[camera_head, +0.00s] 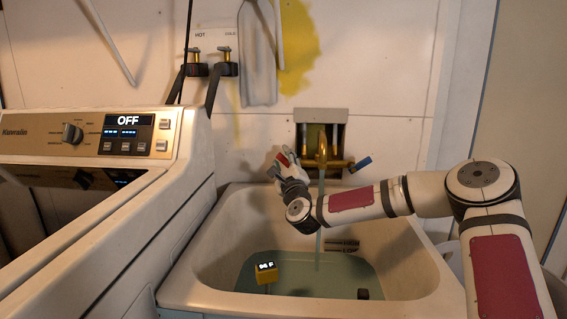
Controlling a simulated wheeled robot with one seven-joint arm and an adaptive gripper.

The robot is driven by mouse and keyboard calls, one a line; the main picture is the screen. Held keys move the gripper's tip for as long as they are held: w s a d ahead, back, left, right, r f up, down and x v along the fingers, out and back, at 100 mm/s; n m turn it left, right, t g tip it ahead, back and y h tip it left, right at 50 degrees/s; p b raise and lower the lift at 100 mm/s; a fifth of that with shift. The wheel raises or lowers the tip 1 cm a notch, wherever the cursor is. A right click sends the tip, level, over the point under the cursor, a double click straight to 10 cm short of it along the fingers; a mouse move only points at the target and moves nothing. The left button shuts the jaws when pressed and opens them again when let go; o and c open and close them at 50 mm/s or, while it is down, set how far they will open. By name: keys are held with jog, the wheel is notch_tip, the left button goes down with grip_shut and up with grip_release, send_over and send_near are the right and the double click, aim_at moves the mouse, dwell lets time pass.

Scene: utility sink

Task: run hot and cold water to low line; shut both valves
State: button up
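The utility sink (408,262) holds greenish water (320,278) in its bottom. A thin stream (318,230) falls from the brass spout (322,146) into it. Dark level markings (342,246) show on the back inner wall, above the water surface; their lettering is too small to read surely. The red hot handle (282,158) is at the left of the faucet, the blue cold handle (360,164) at the right, tilted up to the right. My gripper (279,168) is at the red handle, partly overlapping it. Whether its fingers touch or grip the handle is unclear.
A yellow thermometer (266,274) with a lit display, its digits hard to read, floats at the left of the water. A small dark block (363,294) is at the right. A washing machine (90,150) reading OFF stands left. My arm spans the sink's right side.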

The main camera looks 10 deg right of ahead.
jog(key=shift+w, duration=0.1)
grip_shut()
jog(key=shift+a+n, duration=0.1)
jog(key=shift+n, duration=0.4)
jog(key=n, duration=0.1)
jog(key=n+g+y+p, duration=0.1)
jog(key=n, duration=0.1)
jog(key=shift+a+f, duration=0.2)
jog(key=shift+f, duration=0.15)
jog(key=shift+w+a+f+n+g+y+p, duration=0.1)
jog(key=shift+f+n+g+y+p, duration=0.3)
jog(key=shift+n, duration=0.9)
jog(key=shift+f+n+g+y+p, duration=0.1)
jog(key=shift+f+n+g+p, duration=0.45)
jog(key=shift+n, duration=0.75)
grip_release()
